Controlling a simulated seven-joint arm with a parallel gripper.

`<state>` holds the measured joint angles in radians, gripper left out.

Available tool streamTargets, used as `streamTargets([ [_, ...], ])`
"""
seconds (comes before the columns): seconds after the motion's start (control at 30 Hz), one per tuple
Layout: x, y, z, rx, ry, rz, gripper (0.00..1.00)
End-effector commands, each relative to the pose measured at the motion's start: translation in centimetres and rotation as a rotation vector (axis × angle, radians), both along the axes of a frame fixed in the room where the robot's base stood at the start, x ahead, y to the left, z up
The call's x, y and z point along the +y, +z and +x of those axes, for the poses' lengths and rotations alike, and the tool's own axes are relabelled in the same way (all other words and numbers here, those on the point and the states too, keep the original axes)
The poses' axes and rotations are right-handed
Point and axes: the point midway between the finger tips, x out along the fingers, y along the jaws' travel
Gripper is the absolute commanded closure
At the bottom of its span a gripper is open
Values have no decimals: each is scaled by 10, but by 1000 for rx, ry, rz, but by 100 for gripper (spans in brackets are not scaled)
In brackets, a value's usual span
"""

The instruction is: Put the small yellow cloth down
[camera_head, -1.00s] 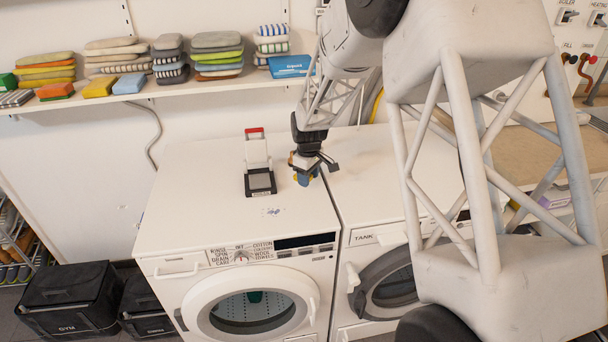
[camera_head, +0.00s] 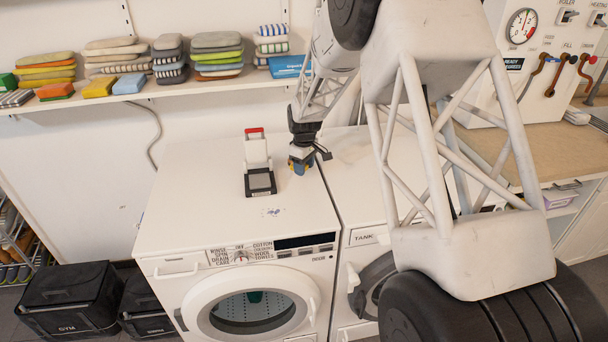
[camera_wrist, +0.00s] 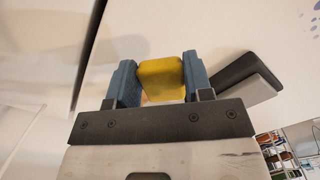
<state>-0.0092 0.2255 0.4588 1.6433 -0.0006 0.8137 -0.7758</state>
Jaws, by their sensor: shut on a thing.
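My gripper (camera_wrist: 160,85) shows in the wrist view with its two blue fingers shut on the small yellow cloth (camera_wrist: 160,76). The cloth looks like a small folded block between the fingertips. In the head view my gripper (camera_head: 300,167) is over the top of the left washing machine, near its right edge and right of the red-topped stand. The cloth is mostly hidden by the gripper there. I cannot tell whether it touches the machine top.
The washing machine (camera_head: 205,205) has a mostly bare white top. A stand with a red tip (camera_head: 257,165) is on it, left of my gripper. A shelf (camera_head: 170,94) behind holds stacks of folded cloths. Black bags (camera_head: 70,295) lie on the floor at left.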

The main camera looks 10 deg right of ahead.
Motion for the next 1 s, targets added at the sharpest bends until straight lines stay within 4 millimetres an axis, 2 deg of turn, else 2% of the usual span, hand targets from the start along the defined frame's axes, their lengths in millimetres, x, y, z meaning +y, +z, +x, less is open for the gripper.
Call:
streamTargets([
  [0.4, 0, -34, 0, 1, 0, 0, 76],
  [0.87, 0, -38, 0, 1, 0, 0, 76],
  [0.9, 0, -37, 0, 0, 0, 0, 49],
  [1.0, 0, -37, 0, 1, 0, -1, 33],
])
